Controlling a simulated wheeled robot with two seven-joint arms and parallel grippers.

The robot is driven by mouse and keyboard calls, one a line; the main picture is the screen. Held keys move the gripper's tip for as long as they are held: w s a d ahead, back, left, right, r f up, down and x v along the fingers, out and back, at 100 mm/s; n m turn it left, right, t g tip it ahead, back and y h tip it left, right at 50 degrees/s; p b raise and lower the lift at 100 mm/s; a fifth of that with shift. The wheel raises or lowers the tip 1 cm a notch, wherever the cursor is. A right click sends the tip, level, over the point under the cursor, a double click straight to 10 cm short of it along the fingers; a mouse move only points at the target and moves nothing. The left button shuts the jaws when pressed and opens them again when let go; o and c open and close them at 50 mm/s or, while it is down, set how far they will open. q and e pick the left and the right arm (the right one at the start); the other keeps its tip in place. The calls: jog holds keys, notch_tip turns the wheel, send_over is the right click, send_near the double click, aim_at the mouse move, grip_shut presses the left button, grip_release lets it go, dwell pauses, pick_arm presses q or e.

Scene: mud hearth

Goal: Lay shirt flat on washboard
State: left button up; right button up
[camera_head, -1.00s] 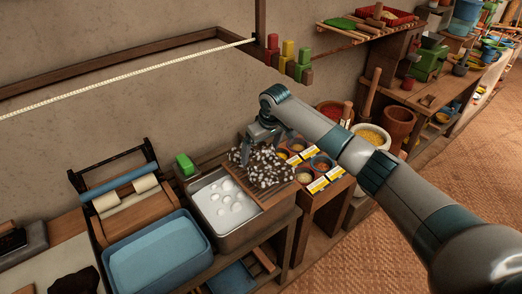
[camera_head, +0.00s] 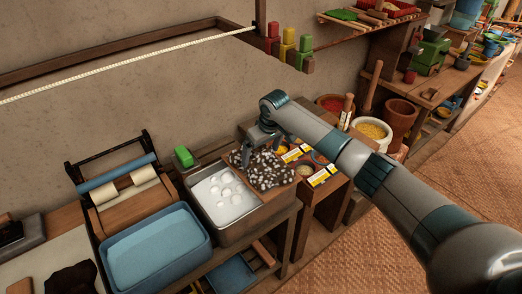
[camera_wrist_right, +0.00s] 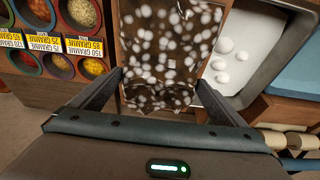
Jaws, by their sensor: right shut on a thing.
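The shirt (camera_head: 268,172), dark with white spots, lies spread over the wooden washboard at the right end of the metal wash basin. It also shows in the right wrist view (camera_wrist_right: 165,45), flat over most of its length and bunched at the edge near my fingers. My left gripper is not in view.
The basin (camera_head: 228,197) holds water with white suds. A green block (camera_head: 184,157) stands behind it. A blue tub (camera_head: 155,250) and a roller wringer (camera_head: 123,188) are at left. Spice bowls with yellow labels (camera_head: 322,177) stand close on the right. A rope line (camera_head: 120,67) runs above.

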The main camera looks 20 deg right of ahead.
jog(key=shift+f, duration=0.15)
dwell(0.3)
jog(key=o, duration=0.5)
jog(key=shift+o, duration=0.2)
jog(key=b+v, duration=0.4)
jog(key=v, duration=1.3)
jog(key=shift+r, duration=0.25)
jog(key=shift+s+f, duration=0.15)
